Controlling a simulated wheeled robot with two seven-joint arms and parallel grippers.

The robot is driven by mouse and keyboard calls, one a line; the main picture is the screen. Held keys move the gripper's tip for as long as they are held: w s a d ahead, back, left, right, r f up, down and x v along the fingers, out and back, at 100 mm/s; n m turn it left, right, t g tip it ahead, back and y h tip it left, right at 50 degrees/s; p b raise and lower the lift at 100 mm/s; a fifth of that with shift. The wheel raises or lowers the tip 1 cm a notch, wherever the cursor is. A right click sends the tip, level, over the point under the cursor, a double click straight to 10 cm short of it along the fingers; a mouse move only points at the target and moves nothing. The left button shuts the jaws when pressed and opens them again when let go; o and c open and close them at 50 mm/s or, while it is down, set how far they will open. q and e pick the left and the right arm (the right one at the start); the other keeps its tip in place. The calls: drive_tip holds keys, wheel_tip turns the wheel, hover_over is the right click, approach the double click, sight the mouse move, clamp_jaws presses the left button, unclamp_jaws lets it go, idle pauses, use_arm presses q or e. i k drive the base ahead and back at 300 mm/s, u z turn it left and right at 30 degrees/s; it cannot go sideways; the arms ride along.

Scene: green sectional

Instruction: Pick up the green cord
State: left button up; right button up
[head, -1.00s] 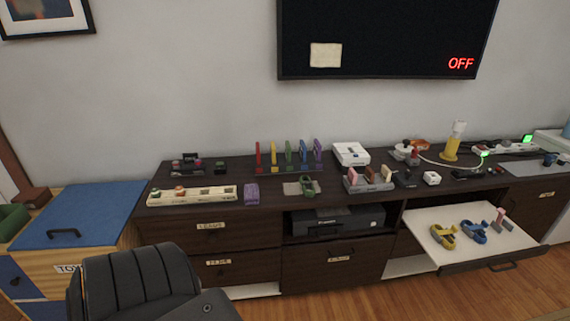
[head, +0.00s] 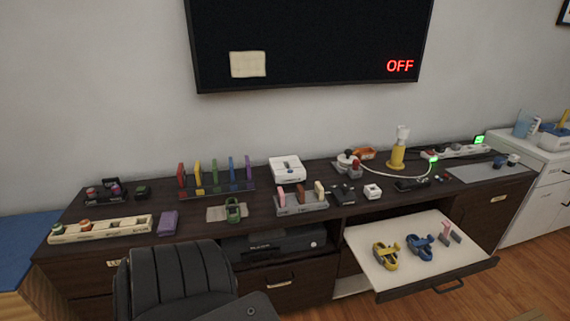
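The green cord (head: 233,209) is a small coiled bundle lying on a grey mat (head: 214,214). The mat is on top of the dark wood console (head: 330,212), near its front edge and left of the middle. A similar yellow bundle (head: 385,256) and a blue bundle (head: 420,246) lie on the white pull-out tray (head: 364,237) at the lower right. Neither of my grippers shows in the head view, and nothing is seen touching the green cord.
A black ribbed shape like a chair back (head: 172,283) stands in front of the console, below and left of the cord. A purple block (head: 168,223) lies left of the mat, and a grey holder (head: 302,205) stands right of it. The open tray juts out over the floor.

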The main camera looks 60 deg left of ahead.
sight(233, 208)
drive_tip(key=u, duration=0.05)
drive_tip(key=i, duration=1)
drive_tip(key=u, duration=1.05)
drive_tip(key=i, duration=0.7)
drive_tip(key=u, duration=0.85)
